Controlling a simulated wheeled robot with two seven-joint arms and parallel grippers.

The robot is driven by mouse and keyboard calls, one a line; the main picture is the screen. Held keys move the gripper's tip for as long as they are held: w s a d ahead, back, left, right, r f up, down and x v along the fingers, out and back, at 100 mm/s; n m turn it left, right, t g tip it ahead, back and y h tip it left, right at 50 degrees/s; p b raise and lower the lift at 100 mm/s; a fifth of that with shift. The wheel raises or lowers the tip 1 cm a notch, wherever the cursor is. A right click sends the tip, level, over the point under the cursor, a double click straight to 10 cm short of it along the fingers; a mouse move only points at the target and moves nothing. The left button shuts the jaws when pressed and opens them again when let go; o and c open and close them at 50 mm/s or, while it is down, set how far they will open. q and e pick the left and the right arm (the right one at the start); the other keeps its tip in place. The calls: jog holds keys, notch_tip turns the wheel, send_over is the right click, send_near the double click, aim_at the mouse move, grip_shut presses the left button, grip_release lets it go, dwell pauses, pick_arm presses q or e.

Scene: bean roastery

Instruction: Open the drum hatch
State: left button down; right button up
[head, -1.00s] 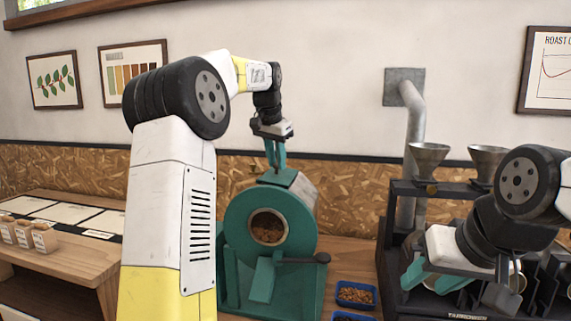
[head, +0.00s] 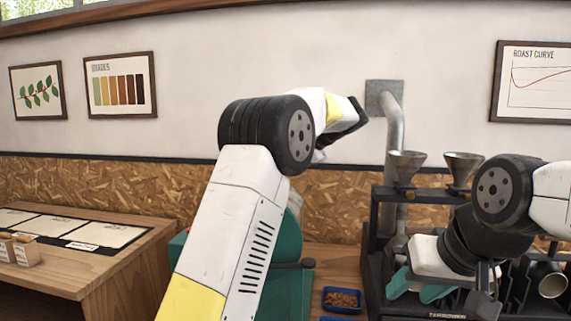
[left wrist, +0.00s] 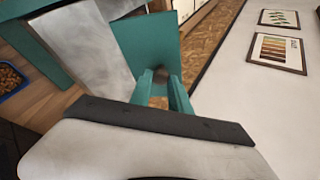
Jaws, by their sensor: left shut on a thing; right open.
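The teal drum roaster (head: 290,265) stands on the wooden counter, largely hidden behind my left arm in the head view. Its grey metal drum (left wrist: 88,48) shows in the left wrist view. The drum hatch (left wrist: 143,40), a teal plate, stands out beside the drum there, and its exact opening angle is unclear. My left gripper (left wrist: 162,86) is shut on the hatch's dark knob (left wrist: 161,73). That gripper is hidden in the head view. My right gripper (head: 418,288) is open and empty in front of the dark rack at the right.
The dark rack (head: 375,215) with metal funnels (head: 405,166) is close to my right arm. Blue trays of beans (head: 342,299) sit beside the roaster. A wooden table (head: 110,258) with paper sheets and small boxes is at the left. A grey pipe runs up the wall.

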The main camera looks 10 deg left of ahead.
pick_arm(q)
jog(key=shift+d+f+m+t+y, duration=0.4)
jog(key=shift+d+y, duration=0.4)
jog(key=shift+y, duration=0.45)
jog(key=shift+d+f+m+t+y, duration=0.4)
jog(key=shift+d+f+y, duration=0.25)
jog(key=shift+y, duration=0.55)
jog(key=shift+d+f+m+t+y, duration=0.35)
jog(key=shift+d+y, duration=0.55)
jog(key=shift+y, duration=0.35)
jog(key=c, duration=1.2)
grip_release()
jog(key=shift+c, duration=0.2)
jog(key=v, duration=0.7)
jog(key=shift+s+d, duration=0.15)
jog(key=shift+d, duration=0.25)
